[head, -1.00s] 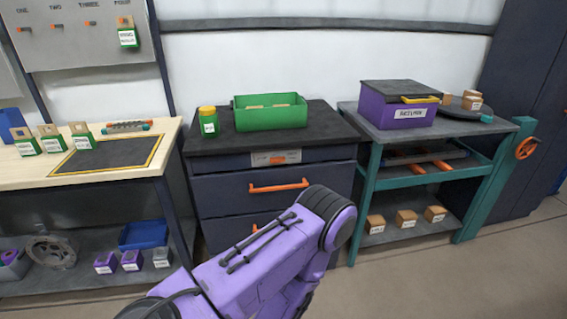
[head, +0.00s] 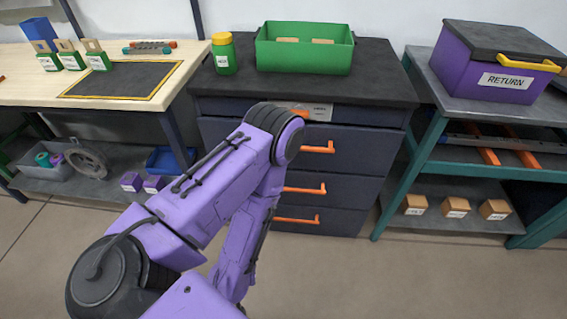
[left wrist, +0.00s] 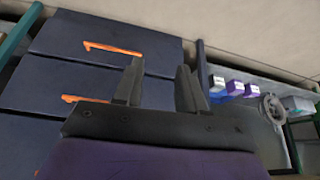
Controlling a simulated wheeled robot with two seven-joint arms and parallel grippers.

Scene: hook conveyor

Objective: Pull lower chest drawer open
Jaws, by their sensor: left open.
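My right gripper is not in view.
A green bin (head: 300,60) and a yellow-lidded jar (head: 223,50) stand on the chest. A wooden workbench (head: 130,105) is at left, with a lower shelf. A teal-framed table (head: 440,90) with a purple return box (head: 490,75) is at right. Floor in front is clear.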

